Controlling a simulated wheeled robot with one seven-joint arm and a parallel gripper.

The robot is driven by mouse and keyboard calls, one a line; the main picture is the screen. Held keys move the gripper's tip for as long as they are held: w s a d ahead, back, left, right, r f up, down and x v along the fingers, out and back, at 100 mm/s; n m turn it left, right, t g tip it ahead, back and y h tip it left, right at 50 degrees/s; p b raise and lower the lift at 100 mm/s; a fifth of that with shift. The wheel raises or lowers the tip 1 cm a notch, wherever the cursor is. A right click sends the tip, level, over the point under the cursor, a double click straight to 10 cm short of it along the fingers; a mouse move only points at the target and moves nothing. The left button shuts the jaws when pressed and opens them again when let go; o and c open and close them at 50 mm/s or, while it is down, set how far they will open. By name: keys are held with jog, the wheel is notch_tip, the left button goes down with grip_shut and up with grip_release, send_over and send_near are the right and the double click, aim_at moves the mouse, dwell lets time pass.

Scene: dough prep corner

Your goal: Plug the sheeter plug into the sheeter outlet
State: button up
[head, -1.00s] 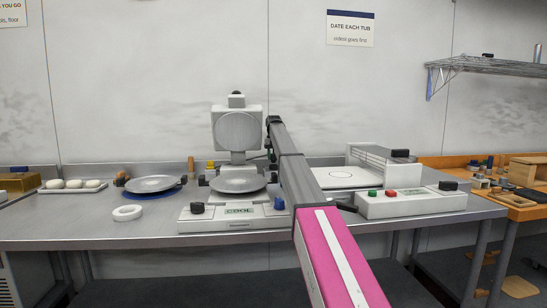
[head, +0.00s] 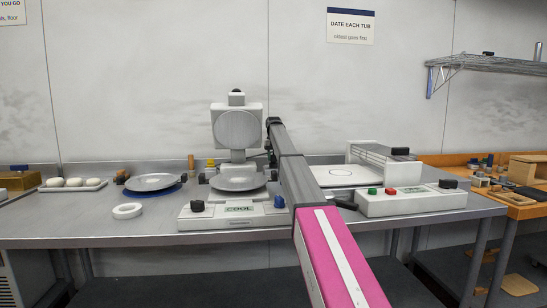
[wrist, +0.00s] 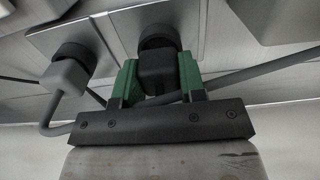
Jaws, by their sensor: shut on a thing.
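In the wrist view my gripper (wrist: 160,73) has its green fingers shut on a black, blocky plug (wrist: 157,74). The plug is right up against a round dark outlet (wrist: 158,38) on a metal wall plate (wrist: 118,24). Whether it is fully seated I cannot tell. A grey cable (wrist: 262,69) runs behind the fingers to the right. In the head view my gripper is mostly hidden at the far end of my arm, beside the white press.
A grey plug (wrist: 66,75) with its own cable sits at another outlet, close left of my gripper. In the head view a white press (head: 237,212) and a flat white machine (head: 412,203) stand on the steel table (head: 90,228).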

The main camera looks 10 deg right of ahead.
jog(key=shift+f, duration=0.15)
jog(key=o, duration=1.2)
jog(key=shift+r, duration=4)
jog(key=shift+s, duration=0.1)
